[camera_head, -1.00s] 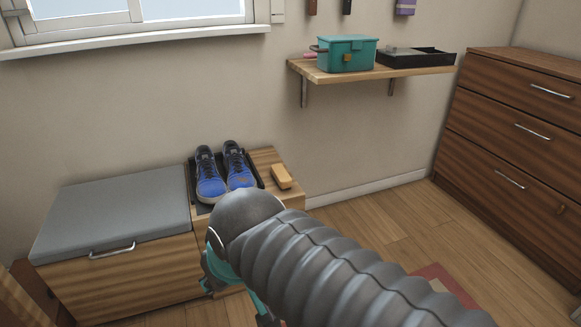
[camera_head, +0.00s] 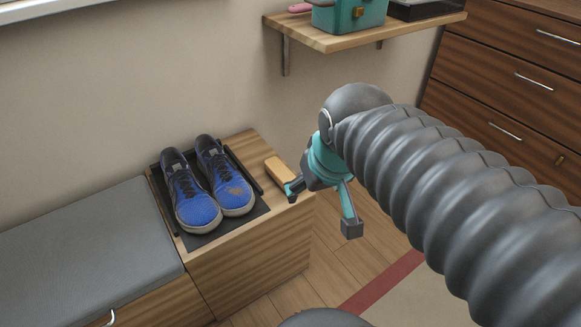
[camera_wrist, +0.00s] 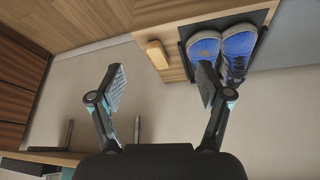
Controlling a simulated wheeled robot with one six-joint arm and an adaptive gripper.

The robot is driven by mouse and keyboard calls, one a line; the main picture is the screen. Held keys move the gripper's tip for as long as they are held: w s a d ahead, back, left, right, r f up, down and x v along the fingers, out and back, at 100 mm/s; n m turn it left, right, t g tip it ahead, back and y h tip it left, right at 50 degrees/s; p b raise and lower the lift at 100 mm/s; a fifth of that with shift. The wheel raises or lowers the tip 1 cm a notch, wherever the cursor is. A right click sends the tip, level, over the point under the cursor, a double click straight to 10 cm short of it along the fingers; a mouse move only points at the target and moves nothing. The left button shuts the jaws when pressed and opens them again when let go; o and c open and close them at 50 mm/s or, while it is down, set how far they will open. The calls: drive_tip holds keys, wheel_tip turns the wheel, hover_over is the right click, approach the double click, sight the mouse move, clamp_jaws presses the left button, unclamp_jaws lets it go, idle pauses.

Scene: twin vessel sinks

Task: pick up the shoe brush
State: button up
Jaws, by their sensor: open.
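The shoe brush (camera_head: 279,169) is a small tan wooden block. It lies on the wooden bench top, to the right of the shoe tray, in the head view. In the wrist view the brush (camera_wrist: 157,54) sits beyond my fingertips, between their lines. My gripper (camera_head: 322,207) is open and empty, with one finger close to the brush's near end in the head view and the other out past the bench edge. The wrist view shows my gripper (camera_wrist: 161,82) with its fingers wide apart. I cannot tell whether the near finger touches the brush.
Blue shoes (camera_head: 227,182) stand on a black tray (camera_head: 205,237) beside the brush. A grey cushion (camera_head: 88,245) lies to the left. A wall shelf (camera_head: 350,37) holding a teal box (camera_head: 348,14) is above. Drawers (camera_head: 512,85) stand at the right.

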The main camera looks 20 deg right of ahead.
drive_tip(key=w+n+g, duration=0.1)
drive_tip(key=w+g, duration=0.1)
drive_tip(key=w, duration=1.1)
drive_tip(key=n+g, duration=0.2)
drive_tip(key=g, duration=0.1)
hover_over(280, 170)
drive_tip(key=d, duration=0.1)
wheel_tip(280, 170, down, 9)
wheel_tip(280, 170, down, 8)
drive_tip(key=shift+a+f, duration=0.2)
drive_tip(key=shift+f, duration=1.15)
drive_tip(key=shift+a+f, duration=0.2)
drive_tip(key=shift+f, duration=1.1)
drive_tip(key=c, duration=1.2)
drive_tip(key=shift+c, duration=0.2)
